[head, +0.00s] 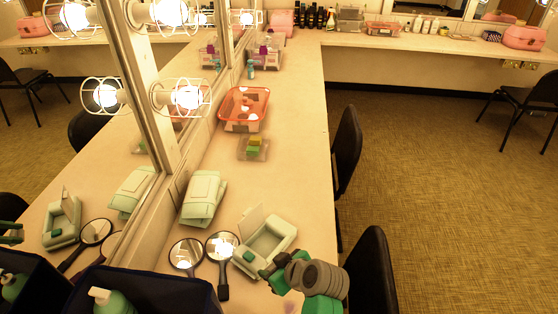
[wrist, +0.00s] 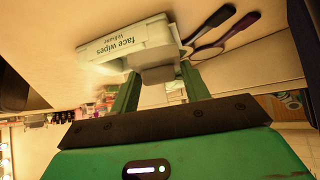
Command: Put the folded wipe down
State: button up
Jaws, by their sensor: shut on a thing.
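My gripper (head: 264,268) is at the front right of the open pale green wipes box (head: 265,240), near its rim. In the wrist view the gripper's two green fingers (wrist: 160,88) close from either side on a pale grey folded wipe (wrist: 157,75). The wipe overlaps the edge of the box lettered "face wipes" (wrist: 125,42); I cannot tell whether they touch. The box's lid stands raised in the head view. The wipe is not clearly visible in the head view.
Two hand mirrors (head: 222,248) lie left of the box. A closed pale green pack (head: 203,197) lies behind them. A dark bin with a pump bottle (head: 112,301) is at the front left. Clear counter (head: 290,180) stretches behind the box. Dark chairs (head: 370,270) stand along its right edge.

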jog(key=shift+s+a+f, duration=0.1)
jog(key=shift+s, duration=0.15)
jog(key=s+r+m+t+h+p, duration=0.2)
jog(key=s+r+m+h+p, duration=0.4)
jog(key=s+r+p, duration=0.6)
jog(key=s+m+p, duration=0.2)
jog(key=s+p, duration=0.1)
jog(key=shift+s+a, duration=0.25)
jog(key=shift+s, duration=0.15)
jog(key=shift+f, duration=0.15)
